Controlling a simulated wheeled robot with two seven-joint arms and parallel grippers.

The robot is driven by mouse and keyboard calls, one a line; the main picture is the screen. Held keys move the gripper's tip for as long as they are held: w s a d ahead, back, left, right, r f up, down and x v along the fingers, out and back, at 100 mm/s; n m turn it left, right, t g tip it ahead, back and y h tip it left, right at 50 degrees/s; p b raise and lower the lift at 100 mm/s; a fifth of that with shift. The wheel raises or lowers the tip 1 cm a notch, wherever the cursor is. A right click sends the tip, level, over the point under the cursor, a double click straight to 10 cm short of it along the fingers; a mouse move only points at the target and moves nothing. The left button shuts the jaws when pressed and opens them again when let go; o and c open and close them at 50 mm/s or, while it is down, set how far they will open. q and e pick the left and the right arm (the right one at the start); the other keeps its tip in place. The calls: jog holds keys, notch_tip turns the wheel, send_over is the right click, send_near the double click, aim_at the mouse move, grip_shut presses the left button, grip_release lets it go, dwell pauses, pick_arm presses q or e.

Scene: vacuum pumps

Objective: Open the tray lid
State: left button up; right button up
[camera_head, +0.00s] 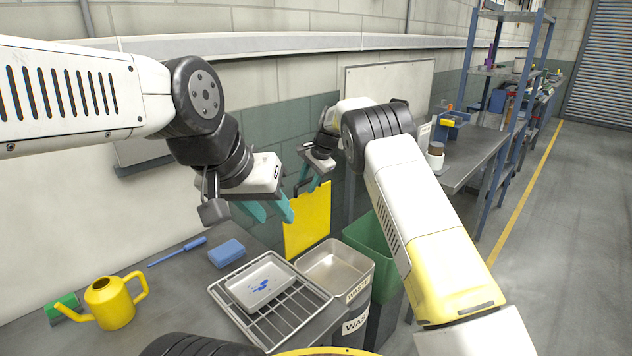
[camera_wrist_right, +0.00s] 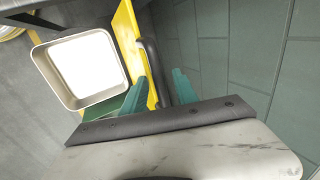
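The lid, a flat yellow panel (camera_head: 308,222), stands upright behind an open metal bin (camera_head: 335,268) labelled "WASTE". Its yellow edge and a dark bar handle (camera_wrist_right: 152,62) show in the right wrist view. My right gripper (camera_head: 309,183) is at the lid's top; its teal fingers stand apart on either side of the handle (camera_wrist_right: 160,84). I cannot tell whether they touch it. My left gripper (camera_head: 272,212) is open and empty, above the table and left of the lid. A shallow metal tray (camera_head: 279,264) with small blue pieces sits on a wire rack (camera_head: 305,308).
A yellow watering can (camera_head: 110,303), a blue sponge (camera_head: 226,252), a blue-handled tool (camera_head: 180,250) and a green block (camera_head: 62,306) lie on the left of the table. A green bin (camera_head: 372,245) stands right of the waste bin. The wall is close behind.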

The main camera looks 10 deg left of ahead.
jog(key=v, duration=0.7)
jog(key=shift+r, duration=0.25)
jog(key=shift+d, duration=0.1)
jog(key=s+d+r+n+t, duration=0.2)
jog(key=s+d+r+n, duration=0.1)
jog(key=s+d+r, duration=1.45)
jog(key=s+d+f+n, duration=0.1)
jog(key=s+d+f, duration=0.1)
jog(key=s, duration=0.7)
jog(key=s+d+f+n+h, duration=0.1)
jog(key=s+d, duration=0.3)
jog(key=s, duration=0.5)
jog(key=s+d+f+n+t, duration=0.1)
jog(key=s+d+f+n, duration=0.1)
jog(key=s, duration=0.7)
jog(key=shift+d+f+n+h, duration=0.4)
jog(key=shift+d+f, duration=0.1)
jog(key=shift+d, duration=0.6)
jog(key=shift+a, duration=0.1)
